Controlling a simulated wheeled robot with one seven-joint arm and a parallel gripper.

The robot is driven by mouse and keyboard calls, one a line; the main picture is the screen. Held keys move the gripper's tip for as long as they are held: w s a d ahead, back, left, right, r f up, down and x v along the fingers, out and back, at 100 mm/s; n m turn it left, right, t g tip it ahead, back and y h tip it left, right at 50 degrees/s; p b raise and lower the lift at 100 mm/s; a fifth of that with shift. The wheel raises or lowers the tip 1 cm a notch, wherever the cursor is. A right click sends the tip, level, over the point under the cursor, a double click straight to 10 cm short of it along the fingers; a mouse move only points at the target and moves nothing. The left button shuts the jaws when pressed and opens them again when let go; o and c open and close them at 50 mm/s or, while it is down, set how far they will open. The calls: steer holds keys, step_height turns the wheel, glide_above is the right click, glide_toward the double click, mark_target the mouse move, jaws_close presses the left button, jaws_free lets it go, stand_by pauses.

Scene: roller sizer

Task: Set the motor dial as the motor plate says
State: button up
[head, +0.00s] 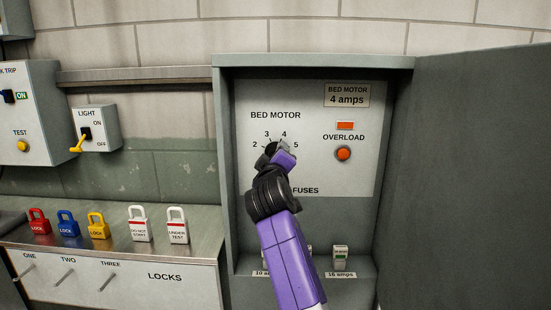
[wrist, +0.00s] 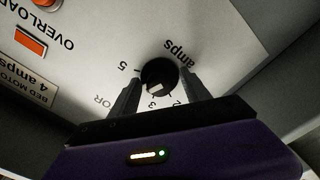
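The motor dial (wrist: 158,74) is a round black knob with a white mark on its lower part in the wrist view, toward the 3. In the head view the dial (head: 271,147) is mostly covered by my gripper (head: 280,148). The scale under BED MOTOR reads 2, 3, 4, 5; the 4 is hidden behind a finger in the wrist view. The motor plate (head: 347,95) reads "BED MOTOR 4 amps". My gripper (wrist: 159,80) has its fingers apart, one on each side of the dial; I see no clear grip on it.
An orange overload button (head: 343,154) and lamp (head: 345,126) are right of the dial. Fuses (head: 340,257) stand below. The cabinet door (head: 465,170) is open at right. Padlocks (head: 98,225) and a light switch (head: 86,133) are at left.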

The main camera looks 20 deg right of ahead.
steer(key=shift+s, duration=0.1)
steer(key=v, duration=0.7)
steer(key=shift+s, duration=0.25)
steer(key=shift+a, duration=0.1)
